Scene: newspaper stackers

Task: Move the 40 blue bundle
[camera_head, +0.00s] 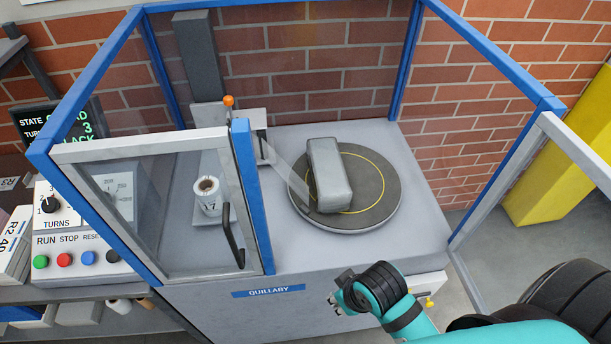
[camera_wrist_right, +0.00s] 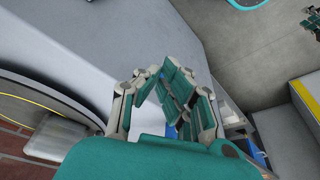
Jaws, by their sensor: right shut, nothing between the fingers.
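A grey wrapped bundle (camera_head: 330,175) lies on the dark round turntable (camera_head: 378,207) of the wrapping machine. I see no blue on it, and no number can be read. A clear strip of film runs to it from the left. The bundle (camera_wrist_right: 62,138) and turntable (camera_wrist_right: 50,90) also show at the left of the right wrist view. My right gripper (camera_head: 343,298) is in front of the machine, apart from the bundle. In the wrist view its fingers (camera_wrist_right: 158,80) converge, shut and empty. My left gripper is not in view.
Blue-framed clear guards surround the machine. A front panel with a black handle (camera_head: 233,236) stands at left, and another frame (camera_head: 580,150) stands at right, leaving a gap in front. A button panel (camera_head: 78,240) is at left. A yellow post (camera_head: 550,185) stands at right.

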